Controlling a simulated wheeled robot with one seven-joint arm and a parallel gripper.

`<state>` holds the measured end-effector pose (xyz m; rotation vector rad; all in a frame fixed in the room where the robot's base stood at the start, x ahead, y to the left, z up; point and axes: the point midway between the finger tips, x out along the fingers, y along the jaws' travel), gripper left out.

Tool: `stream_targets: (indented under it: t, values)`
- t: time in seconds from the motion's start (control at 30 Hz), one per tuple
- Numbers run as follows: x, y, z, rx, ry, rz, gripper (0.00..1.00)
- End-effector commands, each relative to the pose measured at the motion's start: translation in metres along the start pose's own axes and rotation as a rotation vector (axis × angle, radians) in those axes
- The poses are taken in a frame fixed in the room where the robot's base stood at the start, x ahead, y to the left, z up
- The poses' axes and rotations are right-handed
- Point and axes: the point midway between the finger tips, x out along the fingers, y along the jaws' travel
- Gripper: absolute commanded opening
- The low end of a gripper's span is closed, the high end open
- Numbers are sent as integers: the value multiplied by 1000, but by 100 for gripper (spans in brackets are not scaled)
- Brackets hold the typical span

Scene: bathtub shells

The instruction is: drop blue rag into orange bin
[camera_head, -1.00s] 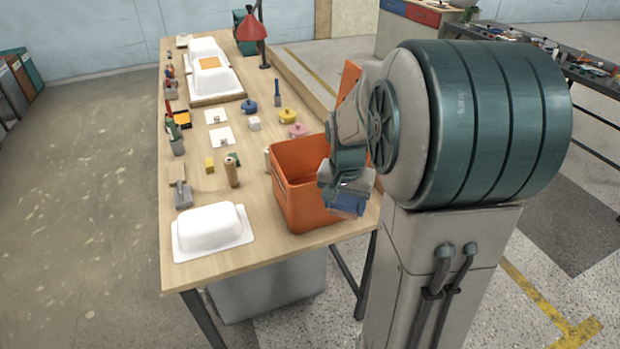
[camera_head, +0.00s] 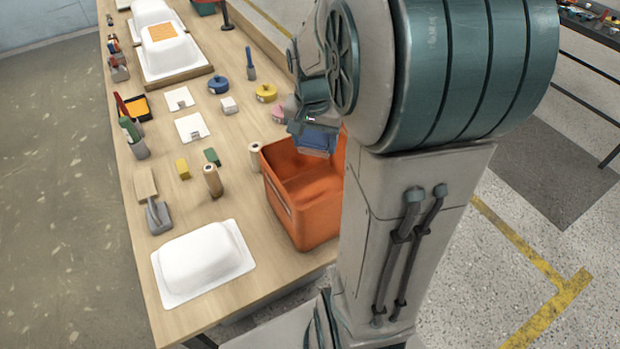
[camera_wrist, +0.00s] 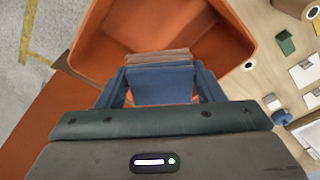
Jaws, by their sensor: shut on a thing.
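The blue rag (camera_head: 318,139) is held in my gripper (camera_head: 314,148), which is shut on it. In the wrist view the rag (camera_wrist: 160,85) is a folded blue piece between the two fingers (camera_wrist: 160,82), with a brownish band along its far edge. The orange bin (camera_head: 307,222) stands on the workbench near its right edge. In the wrist view the bin (camera_wrist: 232,55) opens out below and beyond the rag. In the head view the rag overlaps the bin's far rim, apparently above it; the exact height is unclear. My arm hides the bin's right side.
On the workbench (camera_head: 225,300), a white tub shell (camera_head: 203,262) lies left of the bin. A wooden cylinder (camera_head: 213,181), a yellow block (camera_head: 183,168) and a trowel-like tool (camera_head: 155,205) stand nearby. Round blue (camera_head: 218,84) and yellow (camera_head: 266,92) pieces sit farther back.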

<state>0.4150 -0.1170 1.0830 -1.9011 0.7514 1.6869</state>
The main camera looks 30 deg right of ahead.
Motion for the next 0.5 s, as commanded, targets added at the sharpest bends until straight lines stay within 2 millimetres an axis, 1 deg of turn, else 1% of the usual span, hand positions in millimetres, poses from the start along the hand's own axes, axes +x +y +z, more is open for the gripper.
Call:
stream_targets:
  t: [0.17, 0.5]
  values:
    - [12, 0, 2, -2, -1, 0, 40]
    - [52, 0, 7, 0, -2, 1, 40]
